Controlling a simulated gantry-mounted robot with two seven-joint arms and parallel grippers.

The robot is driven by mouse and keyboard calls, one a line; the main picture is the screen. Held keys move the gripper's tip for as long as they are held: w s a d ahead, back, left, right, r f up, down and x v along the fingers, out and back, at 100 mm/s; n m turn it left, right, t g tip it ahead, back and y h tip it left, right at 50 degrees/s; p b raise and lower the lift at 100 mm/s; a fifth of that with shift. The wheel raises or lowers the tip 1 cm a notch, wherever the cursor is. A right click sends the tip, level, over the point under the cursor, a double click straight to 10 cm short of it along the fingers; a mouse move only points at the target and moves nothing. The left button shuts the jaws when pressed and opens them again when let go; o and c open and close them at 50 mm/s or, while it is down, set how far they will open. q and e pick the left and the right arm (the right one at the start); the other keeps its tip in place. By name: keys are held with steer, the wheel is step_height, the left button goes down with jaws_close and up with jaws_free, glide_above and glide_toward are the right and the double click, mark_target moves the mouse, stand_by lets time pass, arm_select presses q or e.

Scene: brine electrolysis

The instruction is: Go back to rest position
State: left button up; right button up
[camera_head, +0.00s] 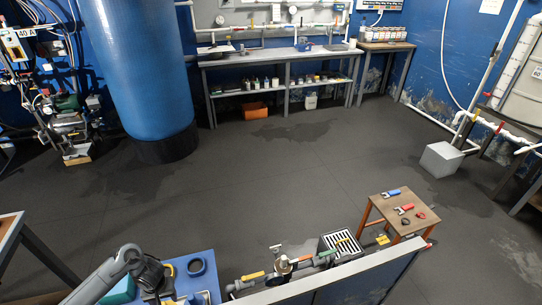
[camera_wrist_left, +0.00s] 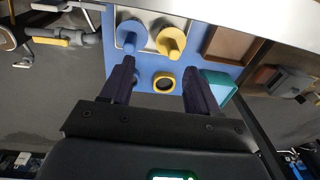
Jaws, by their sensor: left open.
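My left gripper (camera_wrist_left: 158,66) is open in the left wrist view, its two dark fingers apart above a blue mat (camera_wrist_left: 147,72). Nothing is held between them. A yellow ring with a dark centre (camera_wrist_left: 164,83) shows between the fingers, below them on the mat. In the head view my left arm comes in at the bottom left, its dark wrist over the blue mat (camera_head: 207,281); the fingertips are not clear there. My right gripper is in neither view.
A blue ring (camera_head: 196,266) lies on the mat. A blue fitting (camera_wrist_left: 135,36) and a yellow fitting (camera_wrist_left: 170,40) stand on a metal plate. A teal box (camera_wrist_left: 219,86) is near the right finger. A wooden stool (camera_head: 402,212) holds tools. The grey floor (camera_head: 250,190) beyond is open.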

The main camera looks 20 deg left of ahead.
arm_select(q)
steer(key=a+r+y, duration=0.1)
steer(key=a+r, duration=0.3)
steer(key=a, duration=0.3)
steer(key=w+d+r+m+t+y, duration=0.2)
steer(key=d+r+m+t+y, duration=0.15)
steer(key=d+m, duration=0.6)
steer(key=s+d+r+m+t, duration=0.2)
steer(key=s+d+r+m, duration=0.6)
steer(key=s+d+r, duration=0.25)
steer(key=s+d+f+n+g+h, duration=0.1)
steer(key=d+f+n+g+h, duration=0.15)
steer(key=d+n+h, duration=0.85)
steer(key=d+r+m+y+p, duration=0.3)
steer(key=r+m+y+p, duration=0.1)
steer(key=r+p, duration=3.3)
steer(key=shift+d+r+t+y+p, duration=0.2)
steer(key=shift+r+t+y+p, duration=0.25)
steer(key=shift+p, duration=0.5)
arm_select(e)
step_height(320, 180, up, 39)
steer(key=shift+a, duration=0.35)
